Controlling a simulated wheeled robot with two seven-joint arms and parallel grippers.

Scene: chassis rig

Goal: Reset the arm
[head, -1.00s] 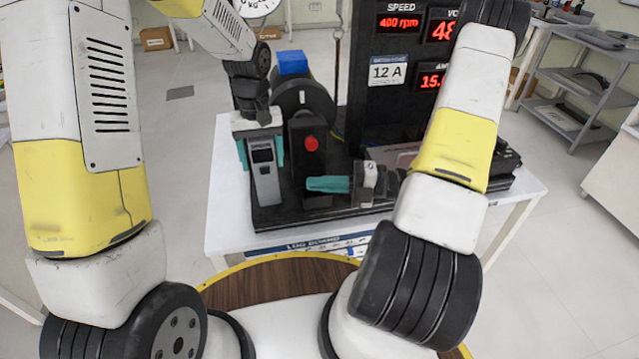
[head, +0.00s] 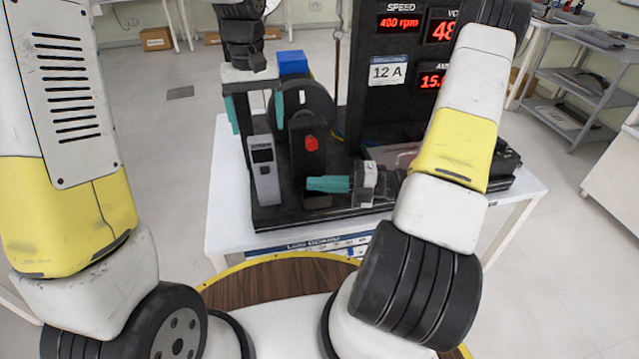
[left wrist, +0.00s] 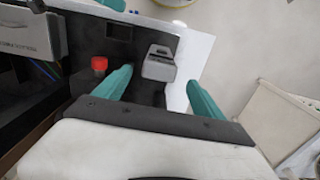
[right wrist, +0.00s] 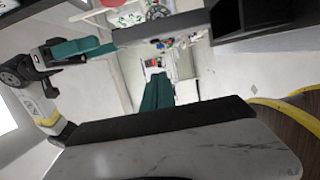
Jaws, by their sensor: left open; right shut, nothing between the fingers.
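My left gripper (head: 255,112) is open and empty, above and behind a grey handheld meter (head: 263,170) with a small dark screen. The meter stands upright on the black rig base, beside the dark post with a red button (head: 311,142). In the left wrist view, the spread teal fingers (left wrist: 158,82) have the meter (left wrist: 160,63) beyond them, apart from both. My right gripper (head: 328,184) is shut and empty, its teal fingers pointing left, low in front of the rig near the post. Its closed fingers also show in the right wrist view (right wrist: 155,92).
A blue block (head: 292,62) sits behind a black wheel-like part. A display panel (head: 388,72) with red digits stands at the rig's back. The rig is on a white table (head: 228,190); a shelf cart (head: 585,95) is at the right. Floor left of the table is clear.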

